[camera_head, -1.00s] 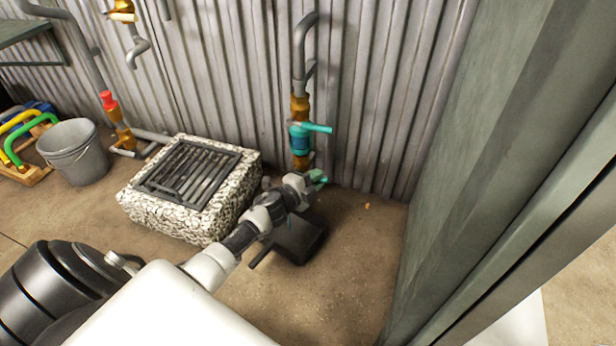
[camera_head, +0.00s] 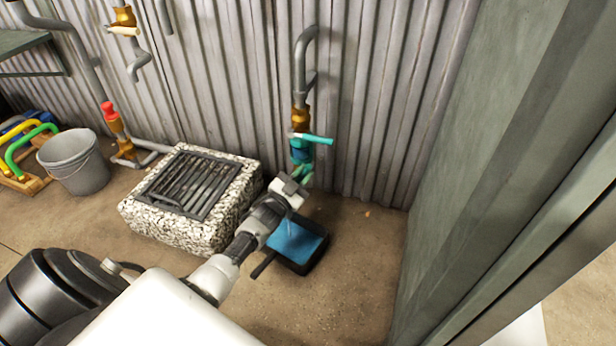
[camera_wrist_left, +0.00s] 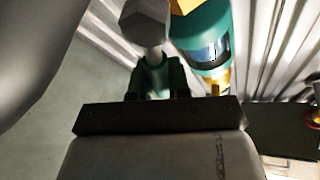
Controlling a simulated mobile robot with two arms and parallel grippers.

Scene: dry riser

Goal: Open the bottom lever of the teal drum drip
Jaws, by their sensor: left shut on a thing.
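The teal drum drip (camera_head: 301,152) is on the brass and grey pipe at the corrugated wall. Its top lever (camera_head: 315,138) is teal and points right. My left gripper (camera_head: 294,184) is just below the drum, shut on the green bottom lever (camera_head: 304,172), which is partly hidden by the gripper. In the left wrist view the teal drum (camera_wrist_left: 203,42) stands behind and right of the lever (camera_wrist_left: 153,78) between my fingers. A black tray (camera_head: 303,267) on the floor below holds blue liquid, with a faint bluish streak above it. My right gripper is not in view.
A stone block with a metal grate (camera_head: 190,185) stands left of the tray. A grey bucket (camera_head: 75,160) and a red-topped pipe (camera_head: 111,115) are farther left. A grey-green panel (camera_head: 500,150) closes off the right side. Bare floor lies between tray and panel.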

